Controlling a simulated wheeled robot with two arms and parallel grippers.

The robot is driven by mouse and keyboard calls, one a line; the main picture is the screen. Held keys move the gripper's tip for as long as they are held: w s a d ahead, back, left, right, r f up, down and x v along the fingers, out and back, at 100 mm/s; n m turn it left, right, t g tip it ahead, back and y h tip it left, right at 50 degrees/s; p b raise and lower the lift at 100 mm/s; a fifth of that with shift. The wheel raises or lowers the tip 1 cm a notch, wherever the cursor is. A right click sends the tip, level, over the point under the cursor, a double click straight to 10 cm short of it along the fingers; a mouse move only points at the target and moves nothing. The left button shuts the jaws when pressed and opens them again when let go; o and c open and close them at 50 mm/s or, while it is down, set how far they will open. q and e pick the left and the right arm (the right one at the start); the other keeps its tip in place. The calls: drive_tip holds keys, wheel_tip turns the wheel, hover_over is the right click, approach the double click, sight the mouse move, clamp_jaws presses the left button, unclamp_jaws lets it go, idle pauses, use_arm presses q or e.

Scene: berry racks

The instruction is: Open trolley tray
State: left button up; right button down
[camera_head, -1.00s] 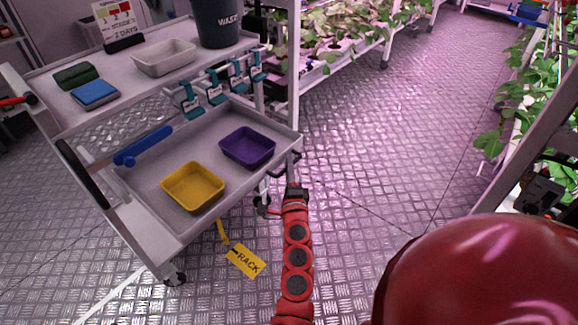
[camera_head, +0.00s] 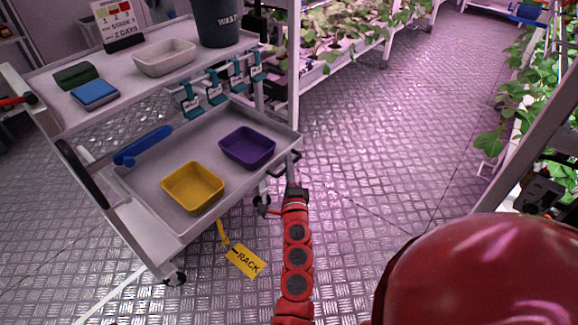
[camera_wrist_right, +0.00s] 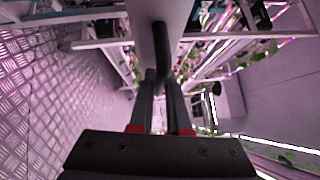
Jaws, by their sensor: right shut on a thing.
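The trolley's grey lower tray (camera_head: 205,150) stands at the left in the head view, beneath the upper shelf. It holds a yellow bin (camera_head: 193,187), a purple bin (camera_head: 247,147) and a blue tool (camera_head: 143,146). A dark handle (camera_head: 285,159) is at the tray's right end. My right gripper (camera_head: 293,181) is shut on this handle, with the red arm reaching up from below. In the right wrist view the dark handle (camera_wrist_right: 162,45) runs into the two fingers (camera_wrist_right: 161,82). The fingertip contact is small and partly hidden. My left gripper does not show.
The trolley's upper shelf (camera_head: 120,80) bears a white bin (camera_head: 164,57), green and blue items and a dark waste bucket (camera_head: 219,22). A yellow rack tag (camera_head: 244,261) hangs below. Plant racks stand behind and at right. The floor (camera_head: 390,130) between is clear.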

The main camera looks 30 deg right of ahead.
sight(280, 161)
idle(0.3)
drive_tip(key=shift+w+a, duration=0.3)
drive_tip(key=shift+w, duration=0.45)
drive_tip(key=shift+w+a, duration=0.3)
drive_tip(key=shift+w, duration=0.45)
drive_tip(key=c, duration=0.9)
unclamp_jaws()
drive_tip(key=v, duration=1.7)
drive_tip(key=shift+s+a+p, duration=0.1)
drive_tip(key=shift+s+p, duration=0.1)
drive_tip(key=shift+p, duration=0.1)
